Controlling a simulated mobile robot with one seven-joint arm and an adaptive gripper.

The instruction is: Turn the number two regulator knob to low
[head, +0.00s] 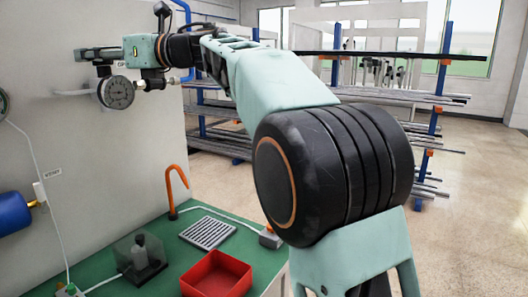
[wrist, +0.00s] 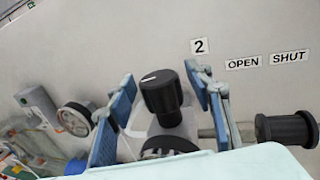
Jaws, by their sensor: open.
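The black regulator knob (wrist: 162,92) stands between the fingers of my gripper (wrist: 160,82) in the wrist view, below a wall label "2" (wrist: 199,46). A short white line on its top face points toward the left of the picture. The blue-padded fingers are open, one on each side of the knob; a gap shows on both sides. No low or high marking is readable.
In the wrist view, "OPEN" (wrist: 243,63) and "SHUT" (wrist: 289,58) labels and a black spool-shaped handle (wrist: 287,130) are at right, another gauge (wrist: 75,118) at left. Below, the green bench (head: 207,268) holds a red tray (head: 217,275) and an orange hook (head: 174,190).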

